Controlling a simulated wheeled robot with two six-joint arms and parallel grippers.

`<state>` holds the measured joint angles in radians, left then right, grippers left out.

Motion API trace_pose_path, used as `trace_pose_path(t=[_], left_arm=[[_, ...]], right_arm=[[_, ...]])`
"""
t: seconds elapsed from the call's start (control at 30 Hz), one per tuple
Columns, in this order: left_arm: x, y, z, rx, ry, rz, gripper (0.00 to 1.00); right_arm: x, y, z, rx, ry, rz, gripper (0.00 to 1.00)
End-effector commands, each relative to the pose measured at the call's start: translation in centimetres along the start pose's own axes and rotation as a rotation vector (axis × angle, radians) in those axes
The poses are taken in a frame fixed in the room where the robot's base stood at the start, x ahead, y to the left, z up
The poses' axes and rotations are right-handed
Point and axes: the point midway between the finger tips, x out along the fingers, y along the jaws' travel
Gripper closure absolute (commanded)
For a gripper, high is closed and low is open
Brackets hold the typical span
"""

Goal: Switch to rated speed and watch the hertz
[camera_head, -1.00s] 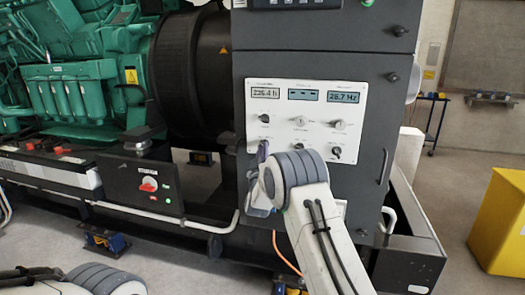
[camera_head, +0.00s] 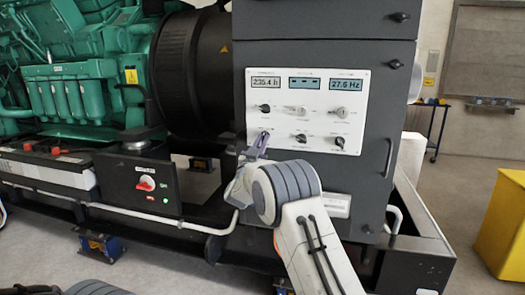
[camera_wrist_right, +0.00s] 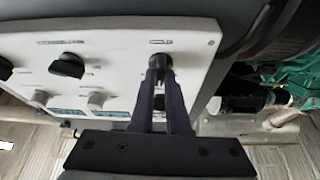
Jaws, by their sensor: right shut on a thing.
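The white control panel (camera_head: 320,108) is on the front of a dark grey cabinet. Its right-hand display (camera_head: 345,85) reads about 27.6 Hz. My right gripper (camera_head: 263,139) is at the panel's lower left knob. In the right wrist view my right gripper (camera_wrist_right: 162,78) has its two dark fingers closed on this black knob (camera_wrist_right: 160,62). The fingers partly hide the knob, and its label is too small to read. My left gripper is out of view; only part of my left arm shows at the bottom left of the head view.
Other knobs stand close by, such as the lower middle knob (camera_head: 300,139) and the lower right knob (camera_head: 340,142). The hour display (camera_head: 266,83) reads about 236.4 h. A red switch (camera_head: 146,183) is on a box at left. A yellow bin (camera_head: 502,222) stands at right.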

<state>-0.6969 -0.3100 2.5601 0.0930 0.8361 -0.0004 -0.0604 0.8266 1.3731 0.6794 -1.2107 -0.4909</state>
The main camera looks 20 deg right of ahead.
Motion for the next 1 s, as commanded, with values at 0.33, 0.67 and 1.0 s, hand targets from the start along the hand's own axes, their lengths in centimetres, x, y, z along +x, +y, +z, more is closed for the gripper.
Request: trace_pose_path(t=[0.33, 0.67, 1.0], left_arm=[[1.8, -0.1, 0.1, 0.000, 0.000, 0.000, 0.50], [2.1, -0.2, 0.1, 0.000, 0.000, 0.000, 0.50], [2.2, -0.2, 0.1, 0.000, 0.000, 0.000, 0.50]], right_arm=[[0.0, -0.2, 0.0, 0.260, 0.002, 0.106, 1.00], [0.1, -0.3, -0.1, 0.392, 0.002, 0.160, 1.00], [0.1, -0.3, -0.2, 0.423, 0.001, 0.174, 1.00]])
